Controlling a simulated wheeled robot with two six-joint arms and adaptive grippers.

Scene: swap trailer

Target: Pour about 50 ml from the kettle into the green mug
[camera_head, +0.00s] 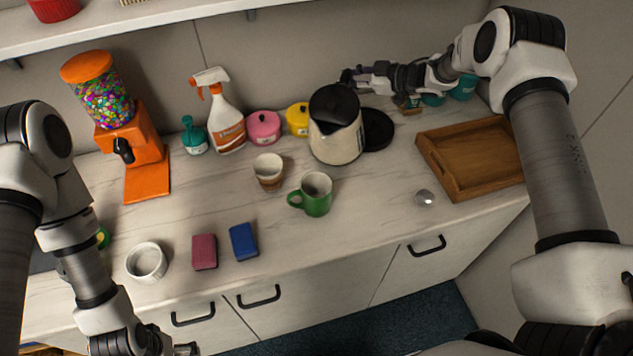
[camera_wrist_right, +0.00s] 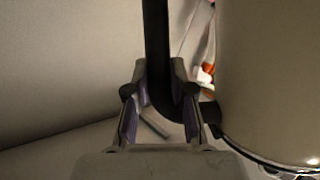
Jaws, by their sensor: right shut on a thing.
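The kettle (camera_head: 337,142), cream with a black lid, is roughly upright at the back of the counter, in front and left of its black round base (camera_head: 378,130). I cannot tell whether its bottom touches the counter. The green mug (camera_head: 318,201) stands upright on the counter, nearer and slightly left of the kettle. My right gripper (camera_head: 352,77) is behind the kettle; in the right wrist view its fingers (camera_wrist_right: 160,98) are shut on the black kettle handle (camera_wrist_right: 157,50), beside the kettle body (camera_wrist_right: 272,75). My left gripper (camera_head: 184,349) is at the bottom edge, its fingers barely visible.
A brown-and-white cup (camera_head: 268,173) stands left of the mug. A blue sponge (camera_head: 243,241), red sponge (camera_head: 204,251) and white bowl (camera_head: 147,262) lie in front. A wooden tray (camera_head: 455,185) is at right. A spray bottle (camera_head: 226,125) and candy dispenser (camera_head: 148,160) stand behind left.

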